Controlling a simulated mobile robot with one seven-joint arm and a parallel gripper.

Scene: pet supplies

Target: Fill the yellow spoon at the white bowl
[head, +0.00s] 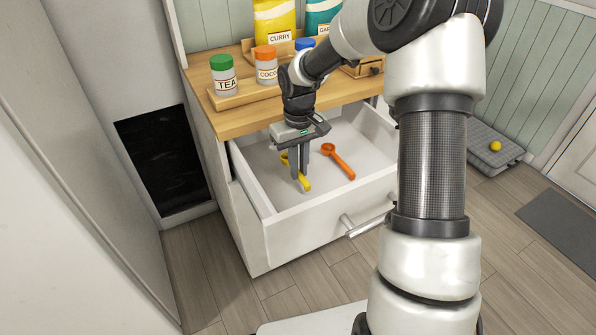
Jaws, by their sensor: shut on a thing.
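The yellow spoon (306,184) lies in the open white drawer (325,228), with its handle toward the drawer's front. My gripper (300,176) reaches down into the drawer and is shut on the yellow spoon. The fingers hide part of the spoon, and I cannot tell whether it is touching the drawer floor. No white bowl is visible in this view.
An orange spoon (339,162) lies in the drawer, right of the yellow one. On the wooden counter (228,122) above stand a green-lidded TEA jar (223,76), an orange-lidded jar (265,67) and a yellow CURRY bag (276,24). A yellow ball (495,146) rests on a grey cushion (478,143).

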